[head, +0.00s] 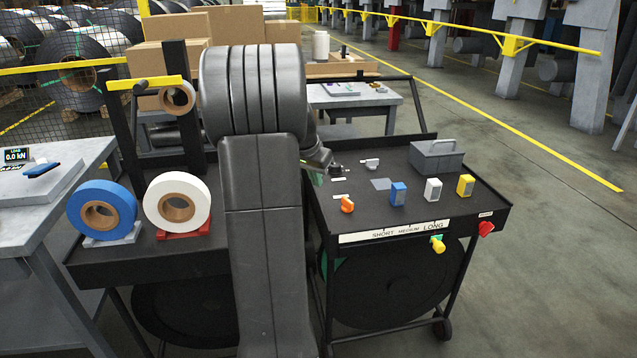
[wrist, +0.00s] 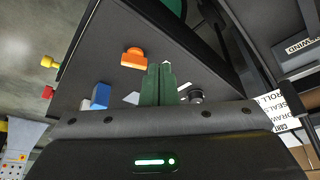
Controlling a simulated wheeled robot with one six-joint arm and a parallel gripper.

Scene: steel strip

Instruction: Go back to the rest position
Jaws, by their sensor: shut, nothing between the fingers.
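My gripper (wrist: 159,84) shows in the wrist view as two dark green fingers, shut against each other with nothing between them. It is over the black cart top (wrist: 125,35). An orange knob-shaped piece (wrist: 134,58) lies just beyond the fingertips, to their left, and a blue block (wrist: 100,96) is further left. In the head view my arm stands upright in front of the cart and hides most of the gripper.
The cart (head: 462,196) carries the orange piece (head: 347,204), blue (head: 398,194), white (head: 432,190) and yellow (head: 465,186) blocks, and a grey tote (head: 436,158). Blue (head: 85,193) and white (head: 163,190) rolls stand left of my arm. Open floor (head: 560,290) lies right.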

